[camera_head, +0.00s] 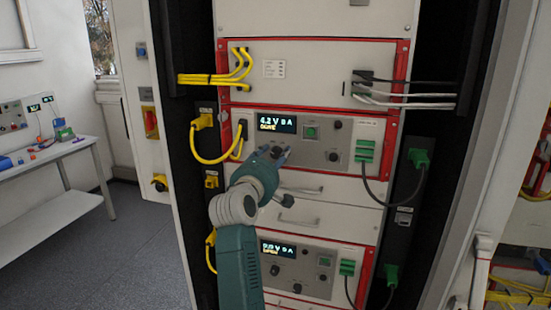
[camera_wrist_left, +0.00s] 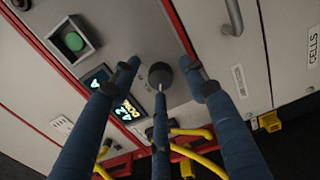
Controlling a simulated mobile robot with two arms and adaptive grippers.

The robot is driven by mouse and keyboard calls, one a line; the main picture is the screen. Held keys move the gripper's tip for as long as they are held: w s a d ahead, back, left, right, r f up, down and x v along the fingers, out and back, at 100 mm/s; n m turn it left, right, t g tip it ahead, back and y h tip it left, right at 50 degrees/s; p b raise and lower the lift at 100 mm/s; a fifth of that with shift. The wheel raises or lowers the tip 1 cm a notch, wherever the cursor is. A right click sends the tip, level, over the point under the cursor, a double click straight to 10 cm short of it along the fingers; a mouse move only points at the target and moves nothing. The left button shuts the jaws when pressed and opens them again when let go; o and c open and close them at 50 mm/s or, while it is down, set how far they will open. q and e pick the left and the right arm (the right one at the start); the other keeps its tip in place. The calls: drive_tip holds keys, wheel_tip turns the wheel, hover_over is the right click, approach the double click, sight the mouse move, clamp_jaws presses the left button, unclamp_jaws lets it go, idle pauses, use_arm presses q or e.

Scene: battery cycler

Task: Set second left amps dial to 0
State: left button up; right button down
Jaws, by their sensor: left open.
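The upper cycler unit (camera_head: 292,141) in the rack has a lit display (camera_head: 277,124) reading about 4.2 V 8 A, the last figures being hard to read. My left gripper (camera_head: 275,153) is at its panel, just below the display, and covers what is behind it in the head view. In the left wrist view a round dark dial (camera_wrist_left: 160,74) lies between the open fingers (camera_wrist_left: 161,72). The fingers stand around the dial; I cannot tell whether they touch it. The same display shows tilted (camera_wrist_left: 124,111), partly behind a finger. My right gripper is not in view.
A green button (camera_head: 311,132) and more knobs (camera_head: 333,156) sit right of my left gripper. Green plugs (camera_head: 365,151) with dark cables are further right. Yellow cables (camera_head: 208,157) hang at the left.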

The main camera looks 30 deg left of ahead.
use_arm(q)
drive_tip(key=v, duration=0.7)
drive_tip(key=shift+d, duration=0.15)
